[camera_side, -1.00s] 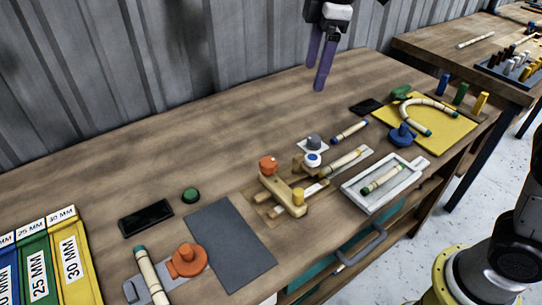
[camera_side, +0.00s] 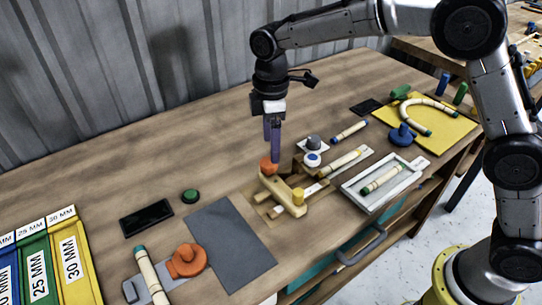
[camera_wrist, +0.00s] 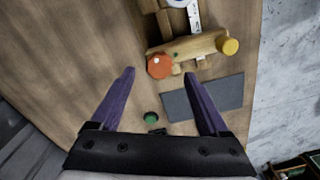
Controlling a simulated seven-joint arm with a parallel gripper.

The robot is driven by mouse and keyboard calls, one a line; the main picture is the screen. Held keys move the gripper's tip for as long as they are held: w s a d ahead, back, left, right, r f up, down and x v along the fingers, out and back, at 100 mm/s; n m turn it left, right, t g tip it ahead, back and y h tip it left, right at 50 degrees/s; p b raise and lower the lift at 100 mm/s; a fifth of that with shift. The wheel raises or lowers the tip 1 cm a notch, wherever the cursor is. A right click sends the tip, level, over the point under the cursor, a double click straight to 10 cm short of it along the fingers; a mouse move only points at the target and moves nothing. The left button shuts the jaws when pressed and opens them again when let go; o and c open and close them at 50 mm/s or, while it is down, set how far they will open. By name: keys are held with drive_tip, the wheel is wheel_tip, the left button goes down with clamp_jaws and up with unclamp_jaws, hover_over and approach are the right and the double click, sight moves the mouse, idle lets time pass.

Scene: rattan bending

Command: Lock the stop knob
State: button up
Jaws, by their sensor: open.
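The wooden bending jig (camera_side: 285,196) carries an orange-red faceted knob (camera_side: 269,164) at its far-left end and a yellow knob (camera_side: 298,196) at its near end. Which of them is the stop knob is not marked. My gripper (camera_side: 271,150), with purple fingers, points down right over the orange-red knob. In the wrist view my open gripper (camera_wrist: 159,74) has its fingertips on either side of the orange-red knob (camera_wrist: 160,66); the yellow knob (camera_wrist: 229,46) lies to the right, outside the fingers. I cannot tell whether the fingertips are down around the knob or still above it.
A white-and-blue knob (camera_side: 312,159) and a grey knob (camera_side: 314,142) stand just right of my gripper. A white tray (camera_side: 350,190) holds a rattan piece at the right. A grey mat (camera_side: 240,262) and a green button (camera_side: 190,196) lie to the left.

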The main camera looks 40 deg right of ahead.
sight(266, 167)
drive_tip(key=shift+f, duration=2.45)
clamp_jaws()
